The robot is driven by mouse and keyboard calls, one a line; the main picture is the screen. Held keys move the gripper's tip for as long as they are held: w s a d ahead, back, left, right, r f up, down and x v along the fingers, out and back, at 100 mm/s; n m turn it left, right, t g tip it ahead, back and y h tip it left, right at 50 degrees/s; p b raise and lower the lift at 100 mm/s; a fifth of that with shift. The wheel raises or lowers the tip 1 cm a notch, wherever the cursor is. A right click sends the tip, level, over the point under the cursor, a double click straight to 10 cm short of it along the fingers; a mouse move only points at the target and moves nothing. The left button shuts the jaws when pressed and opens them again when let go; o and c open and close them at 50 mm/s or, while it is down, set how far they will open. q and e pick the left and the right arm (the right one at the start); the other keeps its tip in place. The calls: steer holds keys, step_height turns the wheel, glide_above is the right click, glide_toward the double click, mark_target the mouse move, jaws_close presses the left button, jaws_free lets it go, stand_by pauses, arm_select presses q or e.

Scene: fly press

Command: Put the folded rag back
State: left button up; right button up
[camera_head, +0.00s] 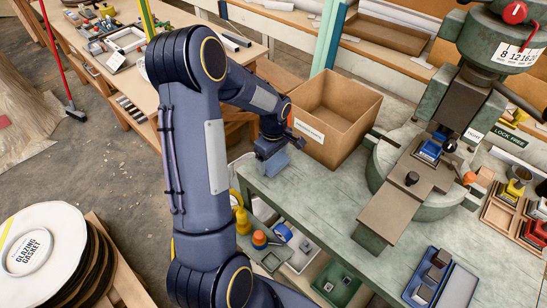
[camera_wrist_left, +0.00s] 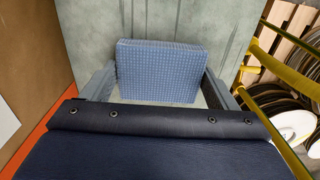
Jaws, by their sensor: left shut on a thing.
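The folded rag is a blue, finely checked pad. In the left wrist view the rag (camera_wrist_left: 160,70) sits flat between the two fingers of my left gripper (camera_wrist_left: 160,85), one finger at each side. In the head view my left gripper (camera_head: 268,148) points down and is shut on the rag (camera_head: 273,166), partly hidden by the gripper. The rag is at the left end of the green bench (camera_head: 325,190), close to the cardboard box. I cannot tell if it touches the bench top. My right gripper is not in view.
The open cardboard box (camera_head: 337,110) stands just right of my left gripper. The green fly press (camera_head: 440,170) is farther right. A blue tray (camera_head: 460,285) and wooden bins (camera_head: 500,213) are on the bench. Small trays sit on a lower shelf (camera_head: 300,262).

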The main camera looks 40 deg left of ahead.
mark_target(274, 160)
arm_select(q)
steer(key=o, duration=0.9)
steer(key=shift+f, duration=0.1)
step_height(274, 160, up, 12)
steer(key=s+d+r+m+t+h, duration=0.2)
steer(key=s+d+r+m+t, duration=0.1)
steer(key=s+d+r+m, duration=0.6)
steer(key=s+d+f+m+t, duration=0.1)
steer(key=s+d+m, duration=0.1)
steer(key=s, duration=0.1)
steer(key=s+d+f+m+h, duration=0.1)
steer(key=s+d+m, duration=0.1)
steer(key=s, duration=0.2)
steer(key=s+d+f+m+t, duration=0.1)
steer(key=s+d+m, duration=0.1)
steer(key=s+d, duration=0.1)
steer(key=shift+s+t+h, duration=0.3)
steer(key=shift+s+h, duration=0.1)
steer(key=shift+s, duration=0.2)
